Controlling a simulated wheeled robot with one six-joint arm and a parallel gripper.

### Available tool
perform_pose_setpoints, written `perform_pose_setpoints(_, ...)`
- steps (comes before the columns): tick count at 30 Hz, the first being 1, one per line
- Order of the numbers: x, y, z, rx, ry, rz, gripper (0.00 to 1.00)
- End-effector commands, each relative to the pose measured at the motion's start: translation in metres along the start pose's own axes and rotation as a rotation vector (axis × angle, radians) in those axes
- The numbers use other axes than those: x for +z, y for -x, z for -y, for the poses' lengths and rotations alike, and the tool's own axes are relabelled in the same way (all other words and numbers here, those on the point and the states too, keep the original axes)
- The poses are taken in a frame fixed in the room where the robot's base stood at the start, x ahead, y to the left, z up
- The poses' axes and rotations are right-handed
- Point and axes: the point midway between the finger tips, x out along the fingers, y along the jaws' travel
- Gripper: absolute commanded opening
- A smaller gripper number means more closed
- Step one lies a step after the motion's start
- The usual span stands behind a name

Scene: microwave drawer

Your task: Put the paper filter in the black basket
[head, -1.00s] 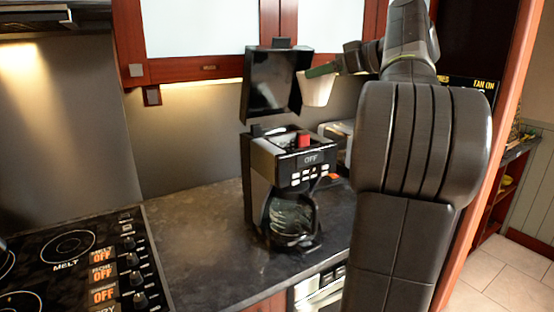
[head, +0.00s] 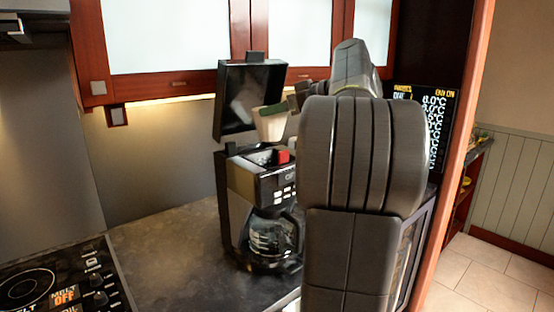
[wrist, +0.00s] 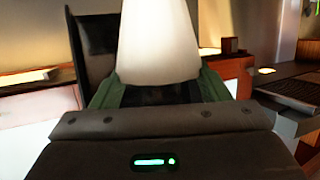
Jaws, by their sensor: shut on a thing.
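The white, cone-like paper filter (head: 270,126) is held by my gripper (head: 270,110) in front of the raised lid of the coffee maker (head: 262,187). In the wrist view the filter (wrist: 158,45) stands between the green fingers of my gripper (wrist: 155,88). The filter hangs above the open top of the coffee maker, apart from it. The black basket (head: 262,158) appears to be the dark opening in that top, beside a red part; its inside is mostly hidden.
The raised black lid (head: 235,105) stands close behind and left of the filter. A glass carafe (head: 270,235) sits in the coffee maker. The dark counter (head: 165,245) is clear to the left, up to the stove (head: 60,285). Cabinets (head: 180,85) hang above.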

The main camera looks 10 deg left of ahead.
Motion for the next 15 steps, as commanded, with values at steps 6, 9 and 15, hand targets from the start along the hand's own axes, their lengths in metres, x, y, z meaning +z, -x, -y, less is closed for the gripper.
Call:
perform_pose_setpoints(6, 0.053, -0.016, 0.000, 0.000, -0.004, 0.000, 0.48)
perform_pose_setpoints(9, 0.067, -0.021, 0.000, 0.000, -0.003, 0.000, 0.48)
perform_pose_setpoints(15, 0.081, -0.025, 0.000, 0.000, -0.002, 0.000, 0.48)
